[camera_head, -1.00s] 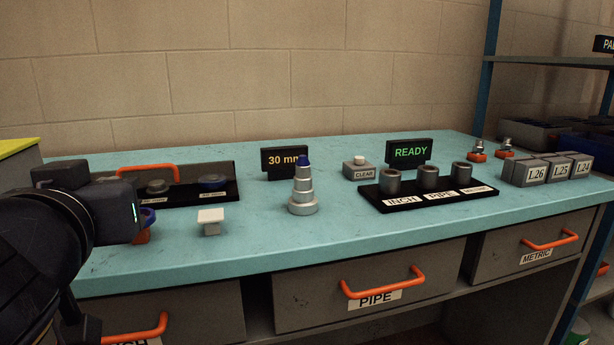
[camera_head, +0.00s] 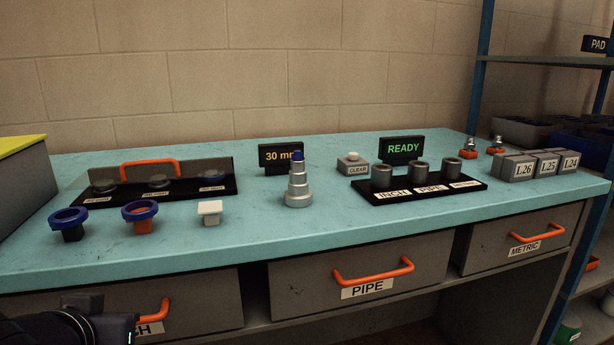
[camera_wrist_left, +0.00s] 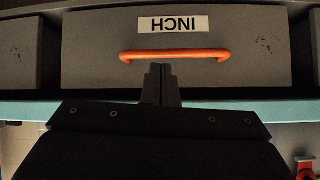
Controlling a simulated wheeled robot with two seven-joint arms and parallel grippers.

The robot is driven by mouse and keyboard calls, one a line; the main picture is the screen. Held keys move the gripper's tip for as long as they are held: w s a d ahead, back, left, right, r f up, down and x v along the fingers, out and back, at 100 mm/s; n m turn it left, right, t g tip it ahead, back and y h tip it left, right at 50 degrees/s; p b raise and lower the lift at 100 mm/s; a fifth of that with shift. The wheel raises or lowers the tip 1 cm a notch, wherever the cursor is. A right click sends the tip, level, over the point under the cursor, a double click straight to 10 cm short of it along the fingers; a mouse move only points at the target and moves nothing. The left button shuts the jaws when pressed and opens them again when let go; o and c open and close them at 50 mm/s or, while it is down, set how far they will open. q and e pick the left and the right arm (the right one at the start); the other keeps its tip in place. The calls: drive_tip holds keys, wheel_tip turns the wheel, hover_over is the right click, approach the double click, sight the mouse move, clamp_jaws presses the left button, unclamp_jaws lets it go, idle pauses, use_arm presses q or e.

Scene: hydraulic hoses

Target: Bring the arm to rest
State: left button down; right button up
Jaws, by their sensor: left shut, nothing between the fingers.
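My left arm (camera_head: 65,328) shows only at the lower left of the head view, low in front of the INCH drawer. In the left wrist view, my left gripper (camera_wrist_left: 160,72) has its two fingers together with nothing between them. The fingertips appear just beside the orange handle (camera_wrist_left: 175,55) of the INCH drawer (camera_wrist_left: 110,72); I cannot tell whether they touch it. The drawer's label (camera_wrist_left: 173,25) reads upside down there. My right gripper is in neither view.
The teal bench (camera_head: 330,220) carries two blue-ringed stands (camera_head: 70,222) (camera_head: 140,215), a white-topped block (camera_head: 210,212), a stepped metal cone (camera_head: 298,185) and a rack with metal cups (camera_head: 420,188). The PIPE drawer (camera_head: 300,290) and METRIC drawer (camera_head: 485,250) appear shut.

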use_arm(q)
drive_tip(key=s+d+f+g+h, duration=0.25)
drive_tip(key=s+f, duration=0.25)
drive_tip(key=f, duration=0.4)
drive_tip(key=s+d+f+g+h, duration=0.2)
drive_tip(key=s+f+h, duration=0.25)
drive_tip(key=f, duration=0.45)
wheel_tip(320, 180, up, 33)
drive_tip(key=p, duration=3.3)
drive_tip(key=shift+s+d+y, duration=0.15)
drive_tip(key=shift+s+y, duration=0.05)
drive_tip(key=shift+y, duration=0.2)
